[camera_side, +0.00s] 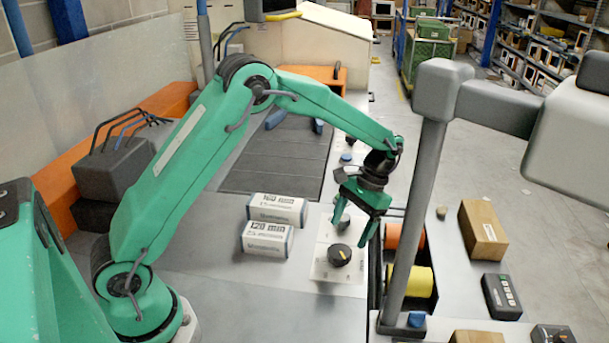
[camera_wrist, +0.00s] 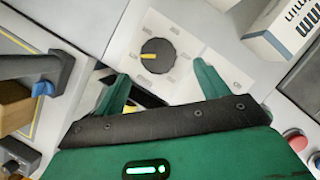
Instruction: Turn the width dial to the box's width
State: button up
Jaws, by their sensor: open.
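The width dial (camera_side: 339,254) is a round black knob with a yellow pointer on a white plate (camera_side: 323,272) with small printed marks. In the wrist view the dial (camera_wrist: 158,62) shows its pointer toward the left of the picture. My gripper (camera_side: 354,226) is open and empty, above and beside the dial. In the wrist view its two green fingertips (camera_wrist: 160,70) lie either side of the dial's lower edge, apart from it. Two white boxes, a rear one (camera_side: 277,209) and a front one (camera_side: 267,239), carry "mm" print. Their numbers are not clearly legible.
A brown carton (camera_side: 483,233) and a button box (camera_side: 500,296) lie farther right.

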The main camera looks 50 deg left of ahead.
aim_at(340, 250)
jog(key=shift+x, duration=3)
jog(key=shift+d, duration=0.1)
jog(key=c, duration=1)
